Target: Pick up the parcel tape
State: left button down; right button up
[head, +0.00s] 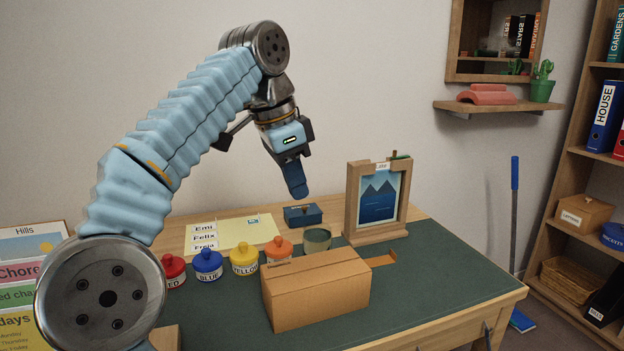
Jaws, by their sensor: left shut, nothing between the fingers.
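I cannot make out a parcel tape for certain. A grey-green round thing with an open top (317,239), perhaps a tin or cup, stands behind the cardboard box (318,290), which hides its lower part. My left gripper (297,192) is shut and empty. It points down in the air above the back of the desk, over the small dark blue box (302,216) in the picture, touching nothing. My right gripper is not in view.
Red (174,271), blue (208,265), yellow (244,259) and orange (279,249) lidded pots stand in a row left of the box. A wooden picture frame (354,210) stands at the back right. The green mat (440,285) is clear at right.

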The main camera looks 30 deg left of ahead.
aim_at(380, 260)
jog(key=k+l, duration=0.8)
jog(key=l, duration=0.05)
